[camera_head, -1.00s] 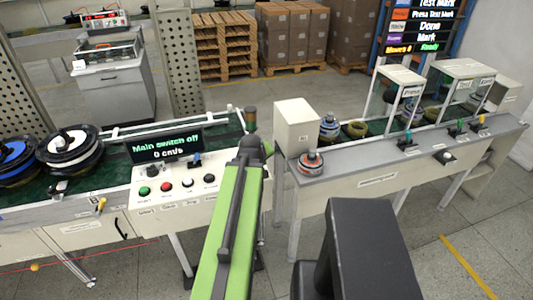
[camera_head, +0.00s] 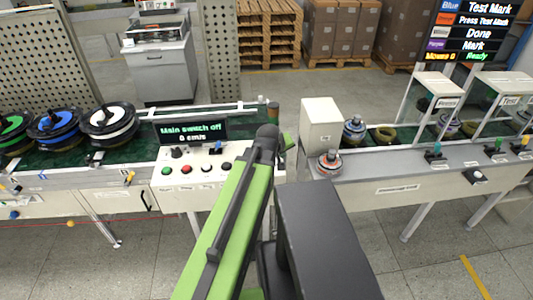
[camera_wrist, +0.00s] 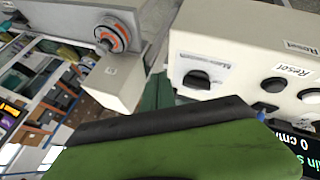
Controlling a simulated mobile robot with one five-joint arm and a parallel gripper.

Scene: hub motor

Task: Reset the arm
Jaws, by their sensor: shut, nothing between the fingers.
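My green and black arm reaches forward from the bottom of the head view. Its end, my gripper (camera_head: 287,142), is small and partly hidden there, in front of the gap between the control panel (camera_head: 165,198) and the grey station. A green and black part of my arm fills the bottom of the wrist view.
The panel display (camera_head: 192,131) reads "Main switch off". Wheel-like hub motors (camera_head: 108,121) stand on the left conveyor. A small orange-ringed motor part (camera_head: 330,162) sits on the grey station (camera_head: 400,160) at right. Pallets and boxes stand behind. Floor shows between the tables and in front.

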